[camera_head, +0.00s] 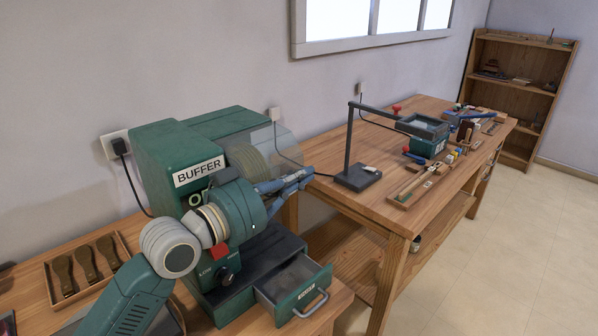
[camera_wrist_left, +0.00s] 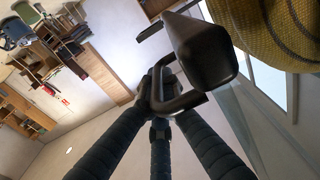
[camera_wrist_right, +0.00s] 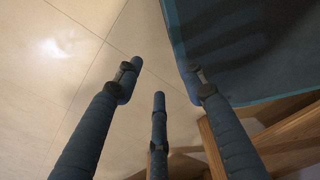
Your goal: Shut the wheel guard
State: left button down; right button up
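The green buffer (camera_head: 178,158) stands on the left bench, with its round wheel (camera_head: 243,160) behind a clear guard (camera_head: 283,143) at its right end. My left gripper (camera_head: 309,177) reaches past the buffer's front to the guard's lower right edge. In the left wrist view, the fingertips (camera_wrist_left: 165,98) are close to a dark bar-like part (camera_wrist_left: 205,55). I cannot tell whether they touch or grip it. The yellowish wheel (camera_wrist_left: 265,30) is at the upper right. My right gripper (camera_wrist_right: 160,78) is outside the head view; its fingers are spread and empty above the floor.
The buffer's drawer (camera_head: 299,290) is pulled out in front. A tray (camera_head: 62,284) of brushes lies on the left. A second bench (camera_head: 402,212) holds a lamp-like stand (camera_head: 350,150) and tools. A shelf (camera_head: 517,95) stands far back. Floor (camera_head: 500,245) at right is clear.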

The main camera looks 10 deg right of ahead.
pick_arm(q)
jog(key=c, duration=2.5)
grip_release()
jog(key=o, duration=0.6)
notch_tip(320, 180, up, 10)
pick_arm(e)
jog(key=shift+s+a, duration=0.1)
jog(key=shift+a, duration=0.4)
pick_arm(q)
jog(key=shift+s+d, duration=0.1)
jog(key=shift+d, duration=0.05)
pick_arm(e)
jog(key=shift+s, duration=0.1)
